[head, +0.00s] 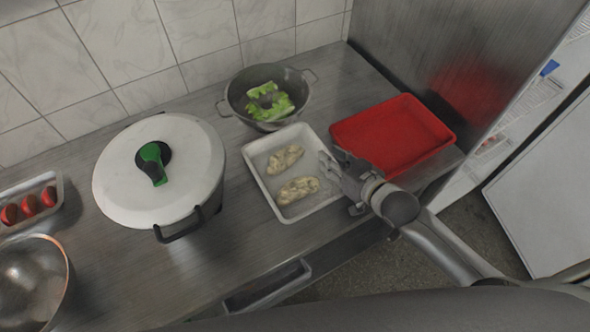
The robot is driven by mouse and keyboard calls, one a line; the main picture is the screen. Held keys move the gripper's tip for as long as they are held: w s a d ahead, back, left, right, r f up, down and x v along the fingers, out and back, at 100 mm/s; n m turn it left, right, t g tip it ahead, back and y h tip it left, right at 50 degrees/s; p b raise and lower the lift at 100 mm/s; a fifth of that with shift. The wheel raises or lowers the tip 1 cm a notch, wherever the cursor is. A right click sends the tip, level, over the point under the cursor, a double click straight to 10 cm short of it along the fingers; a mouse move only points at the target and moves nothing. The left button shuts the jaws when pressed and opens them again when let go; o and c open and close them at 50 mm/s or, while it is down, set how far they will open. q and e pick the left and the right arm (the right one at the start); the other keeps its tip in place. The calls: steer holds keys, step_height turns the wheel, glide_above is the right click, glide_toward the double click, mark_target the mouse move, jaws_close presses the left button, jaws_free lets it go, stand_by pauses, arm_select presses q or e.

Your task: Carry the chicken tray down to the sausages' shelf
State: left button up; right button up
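The chicken tray (258,171) is a white, shallow rectangular tray on the steel counter, with two pale seasoned pieces of chicken (297,189) in it. My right gripper (328,168) is at the tray's right rim, its fingers overlapping that rim in the picture. Whether the fingers are closed on the rim is not clear. My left gripper is not in view. No sausages or their shelf can be made out for sure.
A red tray (392,136) lies right of the chicken tray. A pot with lettuce (268,102) stands behind it, and a large white lidded pot (185,185) to its left. A small tray of red items (32,206) and a metal bowl (30,285) are far left. A white door (545,190) stands open at right.

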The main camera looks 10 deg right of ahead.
jaws_close()
steer(key=shift+r, duration=0.15)
steer(key=shift+r, duration=0.1)
stand_by(0.3)
